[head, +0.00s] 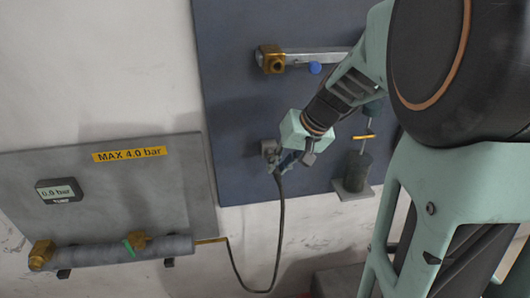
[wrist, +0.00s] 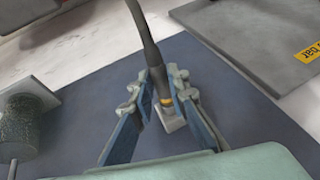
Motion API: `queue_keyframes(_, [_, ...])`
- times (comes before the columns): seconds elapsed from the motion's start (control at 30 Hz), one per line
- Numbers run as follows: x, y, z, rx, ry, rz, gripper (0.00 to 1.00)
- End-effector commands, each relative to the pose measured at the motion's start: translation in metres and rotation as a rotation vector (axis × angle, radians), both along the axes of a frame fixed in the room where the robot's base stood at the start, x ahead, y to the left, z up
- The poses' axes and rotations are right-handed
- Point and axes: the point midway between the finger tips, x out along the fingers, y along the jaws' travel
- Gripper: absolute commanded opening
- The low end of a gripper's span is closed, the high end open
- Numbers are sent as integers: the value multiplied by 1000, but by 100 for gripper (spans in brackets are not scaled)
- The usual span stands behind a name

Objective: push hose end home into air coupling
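The dark hose (head: 281,215) hangs in a loop from my gripper (head: 284,164) at the blue-grey panel. In the wrist view, the hose (wrist: 146,38) runs down between the two blue-padded fingers of my gripper (wrist: 166,84). The fingers are close on both sides of the hose end, which shows a brass-coloured ring (wrist: 166,101). A small light-grey block, seemingly the air coupling (wrist: 173,122), is directly beyond that ring. In the head view a grey fitting (head: 268,147) shows beside my gripper. I cannot tell how deep the hose end sits.
At left, a grey board (head: 130,195) holds a gauge reading 0.0 bar (head: 59,192) and a pipe (head: 105,252) feeding the hose.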

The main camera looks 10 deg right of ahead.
Motion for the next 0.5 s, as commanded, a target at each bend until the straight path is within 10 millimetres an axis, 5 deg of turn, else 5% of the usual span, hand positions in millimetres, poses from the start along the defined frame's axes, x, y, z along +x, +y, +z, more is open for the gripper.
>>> queue_keyframes(0.1, [0,0,0,0,0,0,0])
queue_keyframes(0.5, [-5,0,-1,0,0,0,0])
